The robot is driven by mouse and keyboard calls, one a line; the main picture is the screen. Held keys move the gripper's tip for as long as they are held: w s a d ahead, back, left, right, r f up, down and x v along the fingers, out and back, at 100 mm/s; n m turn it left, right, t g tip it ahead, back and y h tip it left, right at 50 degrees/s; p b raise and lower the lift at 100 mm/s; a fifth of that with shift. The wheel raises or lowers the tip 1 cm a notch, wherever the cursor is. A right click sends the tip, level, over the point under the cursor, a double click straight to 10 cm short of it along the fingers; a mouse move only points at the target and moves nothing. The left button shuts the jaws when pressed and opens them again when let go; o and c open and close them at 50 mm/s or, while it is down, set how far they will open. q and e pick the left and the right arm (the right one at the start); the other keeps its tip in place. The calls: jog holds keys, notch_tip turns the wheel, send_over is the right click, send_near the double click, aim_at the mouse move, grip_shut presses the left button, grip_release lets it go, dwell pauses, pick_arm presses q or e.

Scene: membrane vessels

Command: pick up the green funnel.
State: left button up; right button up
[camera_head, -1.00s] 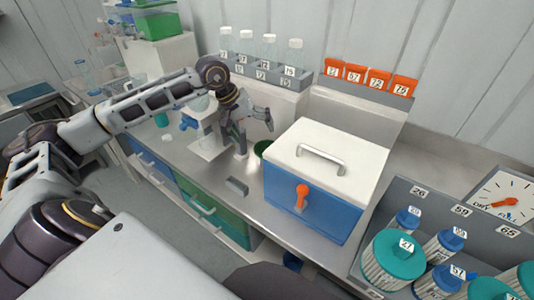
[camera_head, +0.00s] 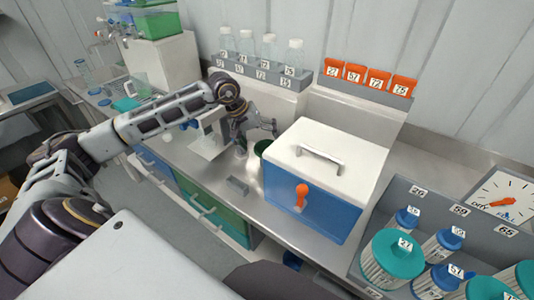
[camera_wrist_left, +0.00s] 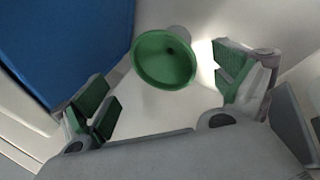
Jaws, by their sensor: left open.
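The green funnel (camera_head: 262,148) stands on the counter just left of the blue box with the white lid (camera_head: 325,172). In the head view it is partly hidden by the box. In the left wrist view the funnel (camera_wrist_left: 165,58) shows its round open mouth and dark center hole, beyond the space between the fingers. My left gripper (camera_head: 257,138) is open and empty, close above the funnel. Its green-padded fingers (camera_wrist_left: 168,88) stand wide on either side, apart from the funnel. My right gripper is not in view.
The blue box stands close on the funnel's right. A small grey block (camera_head: 237,186) lies near the counter's front edge. A rack of bottles (camera_head: 258,70) stands behind. A grey tray (camera_head: 388,215) with teal- and blue-capped vessels is at right.

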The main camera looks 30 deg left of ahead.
aim_at(265, 146)
pick_arm(q)
jog(key=shift+x, duration=1.1)
jog(key=shift+p+x, duration=0.45)
jog(key=shift+x, duration=0.6)
jog(key=shift+w+f, duration=0.3)
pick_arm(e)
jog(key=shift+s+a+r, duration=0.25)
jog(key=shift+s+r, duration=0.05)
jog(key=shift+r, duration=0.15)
pick_arm(q)
jog(key=shift+c, duration=0.3)
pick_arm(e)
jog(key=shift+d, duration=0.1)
pick_arm(q)
jog(key=c, duration=0.7)
grip_shut()
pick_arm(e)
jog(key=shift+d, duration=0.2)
